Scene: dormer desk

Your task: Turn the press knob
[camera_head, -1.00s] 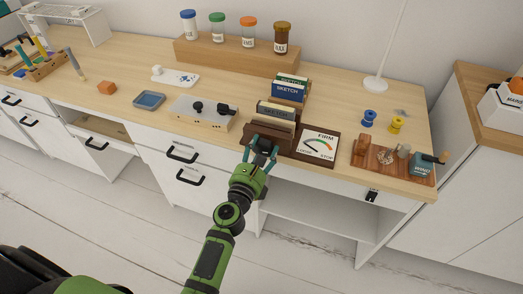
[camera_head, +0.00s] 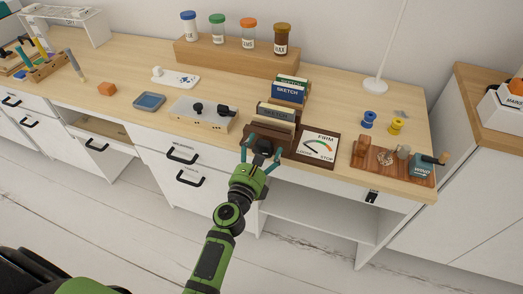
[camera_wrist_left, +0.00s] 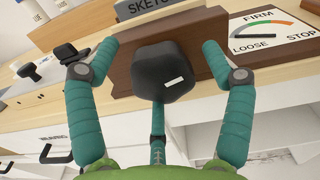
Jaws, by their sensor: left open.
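The press knob (camera_wrist_left: 163,72) is a black faceted knob with a small white mark, on the front of a dark brown wooden press (camera_wrist_left: 120,80). It also shows small in the head view (camera_head: 264,147). My left gripper (camera_head: 261,153) is open in front of the press. In the left wrist view its teal fingers (camera_wrist_left: 160,60) stand on both sides of the knob, with gaps between. A third teal finger shows below the knob. A dial (camera_head: 319,146) marked LOOSE, FIRM and STOP lies right of the press. My right gripper is not in view.
Books (camera_head: 289,90) stand behind the press. A metal box with black knobs (camera_head: 203,113) is to its left. A wooden tray (camera_head: 400,170) with small items is to the right. Drawers and an open shelf (camera_head: 310,200) lie below the desk edge.

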